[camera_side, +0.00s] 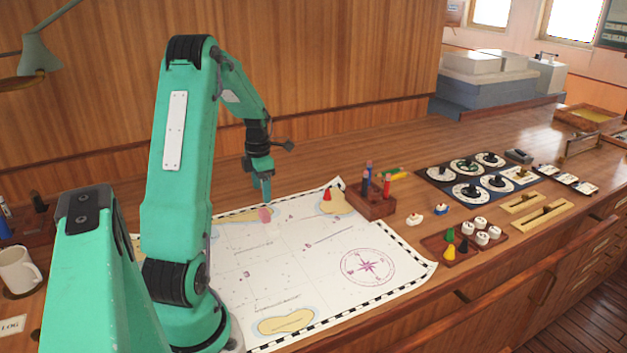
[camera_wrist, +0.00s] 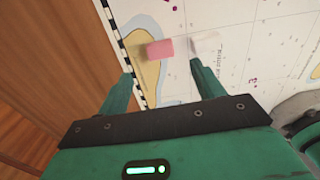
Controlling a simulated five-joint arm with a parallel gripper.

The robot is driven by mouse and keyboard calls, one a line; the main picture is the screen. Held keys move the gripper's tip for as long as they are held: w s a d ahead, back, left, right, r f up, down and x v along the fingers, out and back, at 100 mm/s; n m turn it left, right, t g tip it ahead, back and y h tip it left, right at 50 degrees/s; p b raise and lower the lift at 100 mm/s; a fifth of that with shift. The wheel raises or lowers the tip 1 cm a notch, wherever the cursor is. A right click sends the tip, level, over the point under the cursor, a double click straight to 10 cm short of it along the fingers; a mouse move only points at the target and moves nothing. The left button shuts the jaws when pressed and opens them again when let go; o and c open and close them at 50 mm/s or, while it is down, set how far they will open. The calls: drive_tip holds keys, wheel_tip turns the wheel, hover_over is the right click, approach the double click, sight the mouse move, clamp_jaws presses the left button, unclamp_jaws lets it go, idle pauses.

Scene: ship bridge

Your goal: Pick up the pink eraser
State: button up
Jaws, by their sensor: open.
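The pink eraser (camera_side: 265,215) lies on the white sea chart (camera_side: 300,265), near the chart's far edge by a tan island shape. In the wrist view the eraser (camera_wrist: 160,49) shows as a pink block with a whitish part beside it, just beyond the fingertips and between their lines. My gripper (camera_side: 262,190) points down above the chart, close over the eraser. In the wrist view my gripper (camera_wrist: 160,75) has its two green fingers apart with nothing between them. I cannot tell the exact gap between fingertips and eraser.
A red cone (camera_side: 327,194) stands on the chart's far right corner. A wooden pencil holder (camera_side: 372,203) is right of it. A tray with game pieces (camera_side: 460,243) and a dark board of round dials (camera_side: 472,175) sit further right. The chart's middle is mostly clear.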

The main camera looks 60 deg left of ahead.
sight(264, 212)
drive_tip(key=shift+d+f, duration=0.1)
drive_tip(key=shift+f, duration=3.8)
drive_tip(key=c, duration=1.1)
drive_tip(key=shift+o, duration=0.2)
drive_tip(key=shift+r, duration=0.2)
drive_tip(key=shift+r, duration=0.55)
drive_tip(key=r, duration=0.3)
drive_tip(key=shift+w+d+r, duration=0.1)
drive_tip(key=shift+w+d, duration=0.15)
drive_tip(key=shift+d, duration=0.05)
drive_tip(key=w+d+r, duration=0.4)
drive_tip(key=d+r, duration=0.2)
drive_tip(key=d, duration=0.4)
drive_tip(key=shift+r, duration=0.2)
